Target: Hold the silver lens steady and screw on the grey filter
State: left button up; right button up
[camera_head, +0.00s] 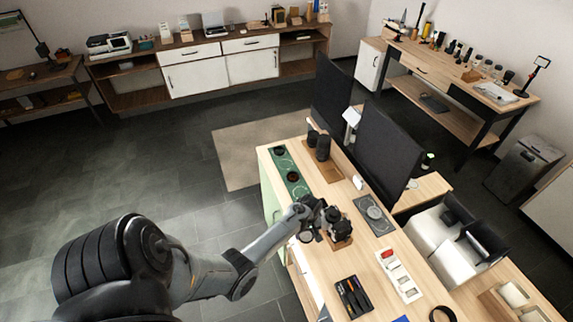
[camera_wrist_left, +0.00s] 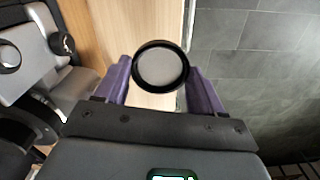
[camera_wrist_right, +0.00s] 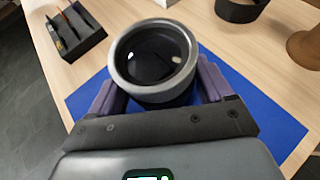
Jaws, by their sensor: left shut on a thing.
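The grey filter (camera_wrist_left: 160,66) is a round grey disc in a black ring. My left gripper (camera_wrist_left: 159,80) is shut on it, one purple finger at each side. In the head view my left gripper (camera_head: 318,222) is above the near part of the desk, beside a black camera-like object. The silver lens (camera_wrist_right: 153,62) has a silver rim and dark glass, and its open face points up toward the right wrist camera. My right gripper (camera_wrist_right: 160,88) is closed around it, with a finger against each side. The right gripper is outside the head view. Lens and filter are apart.
A blue mat (camera_wrist_right: 235,120) lies under the lens. A black tray with tools (camera_wrist_right: 75,30) and a dark round holder (camera_wrist_right: 240,8) are nearby. Two monitors (camera_head: 388,150) stand along the desk's far side. A green strip (camera_head: 288,172) and a red-topped white tray (camera_head: 399,275) lie on it.

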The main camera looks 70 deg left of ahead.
pick_arm(q)
jog(key=shift+m, duration=0.6)
jog(key=d+r, duration=0.1)
jog(key=d, duration=0.3)
jog(key=d+r, duration=0.1)
jog(key=d, duration=0.1)
jog(key=shift+w+d+r, duration=0.15)
jog(key=shift+w+r, duration=0.2)
jog(key=shift+w, duration=0.05)
jog(key=w+d+r+m, duration=0.3)
jog(key=d+m, duration=0.1)
jog(key=d, duration=1)
jog(key=w+d+r+m, duration=0.4)
jog(key=d, duration=1.1)
jog(key=w+d+r+m, duration=0.3)
jog(key=w+d, duration=0.1)
jog(key=d, duration=1)
jog(key=shift+w+d+r+m, duration=0.15)
jog(key=shift+d+r+m, duration=0.1)
jog(key=shift+d+m, duration=0.15)
jog(key=shift+a, duration=0.1)
jog(key=shift+f, duration=3.3)
jog(key=shift+f, duration=0.7)
